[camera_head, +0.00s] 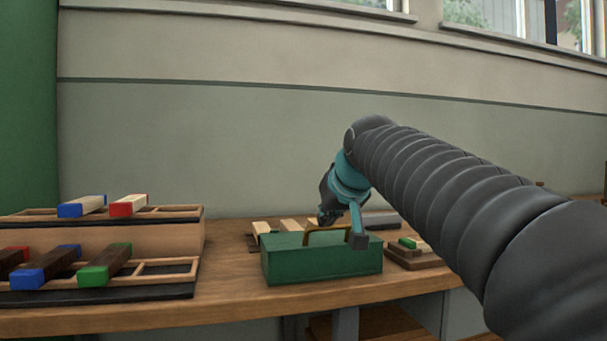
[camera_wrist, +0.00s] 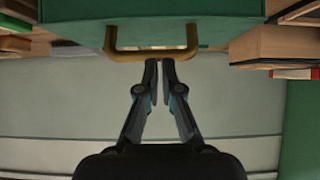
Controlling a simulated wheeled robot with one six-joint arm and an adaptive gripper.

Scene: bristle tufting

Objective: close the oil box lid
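The green oil box (camera_head: 322,268) stands on the wooden bench, and its green top looks level, though I cannot tell whether the lid is fully down. A brass handle (camera_head: 312,234) stands up from the lid, partly behind my gripper. In the wrist view the handle (camera_wrist: 122,55) spans the green lid (camera_wrist: 180,28). My gripper (camera_wrist: 159,62) has its fingertips almost together at the middle of the handle bar, with a thin gap between them. Nothing shows held between them. I cannot tell whether they touch the bar. In the head view my arm partly hides the fingers.
At left, a two-tier wooden rack (camera_head: 150,241) holds blocks with blue, red and green ends. To the right of the box lies a small wooden stack with a green-ended block (camera_head: 408,243). Pale blocks (camera_head: 291,225) lie behind the box. The bench front is clear.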

